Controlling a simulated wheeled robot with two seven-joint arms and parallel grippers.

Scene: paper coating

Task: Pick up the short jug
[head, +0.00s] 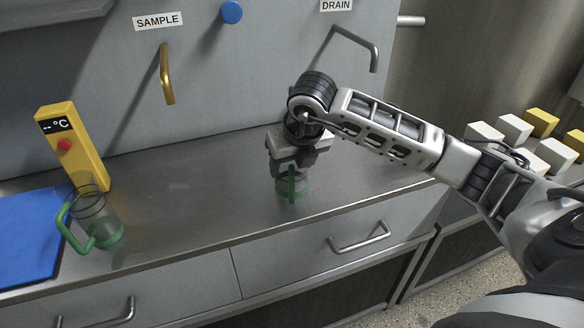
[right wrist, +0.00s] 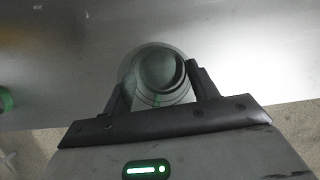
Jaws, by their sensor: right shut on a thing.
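The short jug (head: 291,184) is clear with a green base and a green handle facing the front edge. It stands upright on or just above the metal counter, below the drain pipe; I cannot tell which. My right gripper (head: 289,163) points down over it from above and is shut on it. In the right wrist view the jug's round rim (right wrist: 158,72) sits between the two fingers of my right gripper (right wrist: 158,92). The gripper hides the jug's upper part in the head view. My left gripper is not in view.
A taller clear jug (head: 95,215) with a green handle stands at the left, beside a yellow thermometer (head: 73,148) and a blue mat (head: 28,238). A brass sample spout (head: 166,75) and a grey drain pipe (head: 358,47) hang from the wall. The counter (head: 190,195) between the jugs is clear.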

